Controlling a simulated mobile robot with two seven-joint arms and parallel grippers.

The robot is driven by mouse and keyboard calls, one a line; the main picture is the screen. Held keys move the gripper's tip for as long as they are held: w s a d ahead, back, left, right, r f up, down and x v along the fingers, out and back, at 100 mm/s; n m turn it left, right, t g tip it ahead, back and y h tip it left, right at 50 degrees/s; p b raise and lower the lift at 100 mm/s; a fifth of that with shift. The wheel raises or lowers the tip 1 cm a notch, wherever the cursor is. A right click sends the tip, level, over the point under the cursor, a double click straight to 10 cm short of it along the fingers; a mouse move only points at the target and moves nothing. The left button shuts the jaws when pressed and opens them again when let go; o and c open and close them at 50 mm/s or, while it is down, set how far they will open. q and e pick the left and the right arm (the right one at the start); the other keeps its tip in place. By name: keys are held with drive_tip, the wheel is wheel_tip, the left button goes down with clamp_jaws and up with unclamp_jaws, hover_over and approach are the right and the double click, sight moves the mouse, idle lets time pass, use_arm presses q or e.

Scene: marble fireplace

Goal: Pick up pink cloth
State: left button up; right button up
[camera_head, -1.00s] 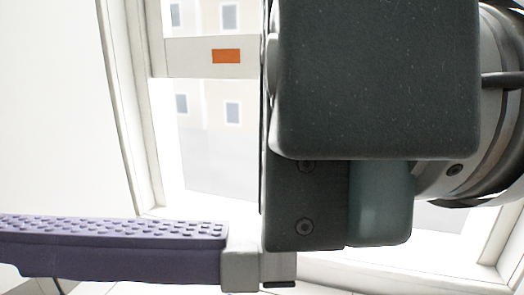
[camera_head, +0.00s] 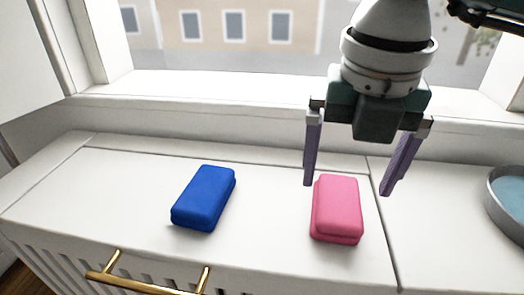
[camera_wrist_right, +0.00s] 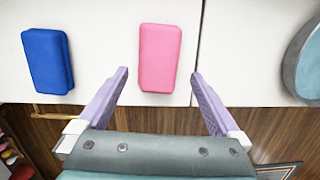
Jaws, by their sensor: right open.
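The pink cloth (camera_head: 338,207), a folded block shape, lies on the white cabinet top near its front edge. It also shows in the right wrist view (camera_wrist_right: 160,57), ahead of the fingers and roughly centred between them. My right gripper (camera_head: 345,190) is open and empty, its two purple fingers pointing down above and behind the cloth in the head view. I see no contact between the fingers and the cloth. My left gripper is not in view.
A blue folded cloth (camera_head: 204,198) lies left of the pink one. A grey round bowl (camera_head: 498,205) with blue inside stands at the right. Brass handles (camera_head: 150,284) stick out from the cabinet front. A window sill (camera_head: 200,92) runs behind.

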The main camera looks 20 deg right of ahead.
sight(339, 197)
drive_tip(key=f, duration=0.2)
drive_tip(key=f+b, duration=0.1)
drive_tip(key=w+f, duration=0.1)
drive_tip(key=f, duration=0.1)
drive_tip(key=shift+d+f, duration=0.3)
drive_tip(key=shift+w+r, duration=0.1)
drive_tip(key=c, duration=1.2)
